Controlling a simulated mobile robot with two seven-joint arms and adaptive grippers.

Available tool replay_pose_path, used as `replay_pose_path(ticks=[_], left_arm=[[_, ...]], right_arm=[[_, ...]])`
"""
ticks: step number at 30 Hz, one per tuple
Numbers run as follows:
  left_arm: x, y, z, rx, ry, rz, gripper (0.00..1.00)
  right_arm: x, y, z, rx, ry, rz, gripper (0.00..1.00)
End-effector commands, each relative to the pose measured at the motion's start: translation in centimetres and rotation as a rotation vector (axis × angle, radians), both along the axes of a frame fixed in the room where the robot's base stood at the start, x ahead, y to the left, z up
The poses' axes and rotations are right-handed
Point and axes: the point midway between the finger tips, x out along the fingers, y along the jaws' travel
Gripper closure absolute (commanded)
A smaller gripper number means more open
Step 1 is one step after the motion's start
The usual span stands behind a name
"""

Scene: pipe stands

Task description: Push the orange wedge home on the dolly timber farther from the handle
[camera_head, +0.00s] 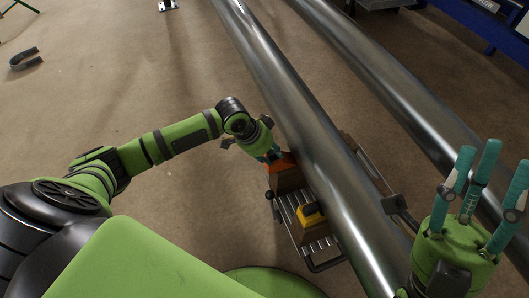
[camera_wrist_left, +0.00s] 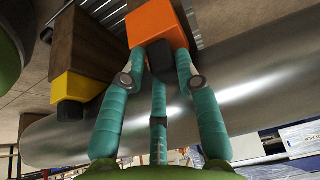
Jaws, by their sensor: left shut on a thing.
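The orange wedge (camera_head: 284,165) is at the far timber (camera_head: 288,182) of the dolly (camera_head: 291,209), beside the large steel pipe (camera_head: 310,130). My left gripper (camera_head: 271,157) is at the wedge. In the left wrist view, its teal fingers (camera_wrist_left: 160,75) close around the dark block on the near face of the orange wedge (camera_wrist_left: 157,24). The contact under the wedge and between wedge and pipe is hidden. A yellow wedge (camera_head: 310,214) sits on the other timber (camera_head: 313,232). My right gripper (camera_head: 480,190) is open and empty at the right, fingers spread upward.
A second steel pipe (camera_head: 400,90) runs alongside the first. A dark bent bar (camera_head: 25,58) lies on the floor at the upper left. A blue frame (camera_head: 480,25) stands at the upper right. The brown floor left of the pipes is mostly clear.

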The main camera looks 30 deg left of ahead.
Motion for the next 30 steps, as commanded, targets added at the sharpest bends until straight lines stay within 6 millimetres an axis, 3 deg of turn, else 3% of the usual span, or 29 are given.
replay_pose_path(ticks=[12,13,14,15,30], left_arm=[[0.34,-0.28,-0.11,0.000,-0.002,0.000,1.00],[0.34,-0.28,-0.11,0.000,-0.002,0.000,0.56],[0.34,-0.28,-0.10,0.000,-0.002,0.000,0.44],[0.34,-0.28,-0.10,0.000,-0.002,0.000,0.41],[0.28,-0.23,-0.13,0.001,0.001,0.000,0.41]], right_arm=[[0.04,0.08,0.07,-0.004,0.005,0.001,0.60],[0.04,0.08,0.07,-0.004,0.005,0.001,0.60],[0.04,0.08,0.07,-0.004,0.005,0.001,0.60],[0.04,0.08,0.07,-0.004,0.005,0.001,0.60],[0.08,0.19,-0.15,-0.007,0.014,0.004,0.60]])
